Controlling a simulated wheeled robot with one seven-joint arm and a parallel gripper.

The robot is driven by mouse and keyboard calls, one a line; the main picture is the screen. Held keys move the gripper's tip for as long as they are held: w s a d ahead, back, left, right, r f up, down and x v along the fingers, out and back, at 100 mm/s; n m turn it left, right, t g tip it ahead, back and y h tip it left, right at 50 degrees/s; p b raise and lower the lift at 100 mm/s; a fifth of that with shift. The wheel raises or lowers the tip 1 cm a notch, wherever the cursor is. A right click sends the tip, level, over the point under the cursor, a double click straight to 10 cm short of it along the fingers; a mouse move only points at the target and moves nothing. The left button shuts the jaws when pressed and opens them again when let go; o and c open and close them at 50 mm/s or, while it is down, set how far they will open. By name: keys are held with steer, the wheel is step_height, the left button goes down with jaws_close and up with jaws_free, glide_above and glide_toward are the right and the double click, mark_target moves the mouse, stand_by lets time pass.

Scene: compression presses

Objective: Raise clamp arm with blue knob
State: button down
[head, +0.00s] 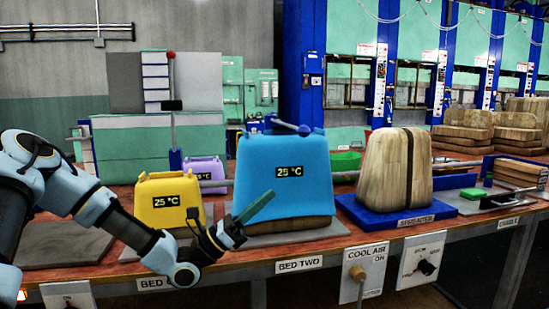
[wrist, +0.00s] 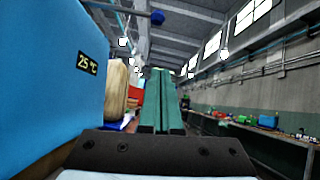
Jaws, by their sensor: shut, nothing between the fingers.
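The blue knob (head: 304,130) is at the right end of a short clamp arm (head: 284,125), which lies low across the top of the big blue block on bed two. The knob also shows at the top of the wrist view (wrist: 157,18), above and ahead of my fingers. My gripper (head: 270,193) is in front of the blue block, below the knob and apart from it, its green fingers pointing up and right. In the wrist view the fingers (wrist: 162,75) lie together with nothing between them. The clamp arm's mount is hidden behind the block.
The blue block (head: 262,185) reads 25 °C and stands close beside my fingers. A yellow block (head: 157,203) and a purple block (head: 206,175) stand to the left. A lever with a red knob (head: 171,55) stands upright. A wooden form (head: 385,168) is to the right.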

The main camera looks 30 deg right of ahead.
steer(key=d+r+p, duration=0.3)
steer(key=d+r, duration=0.5)
steer(key=r, duration=0.2)
steer(key=shift+s+r+n+t, duration=0.15)
steer(key=shift+s+n+t, duration=0.1)
steer(key=shift+n+t, duration=0.15)
steer(key=shift+d, duration=0.1)
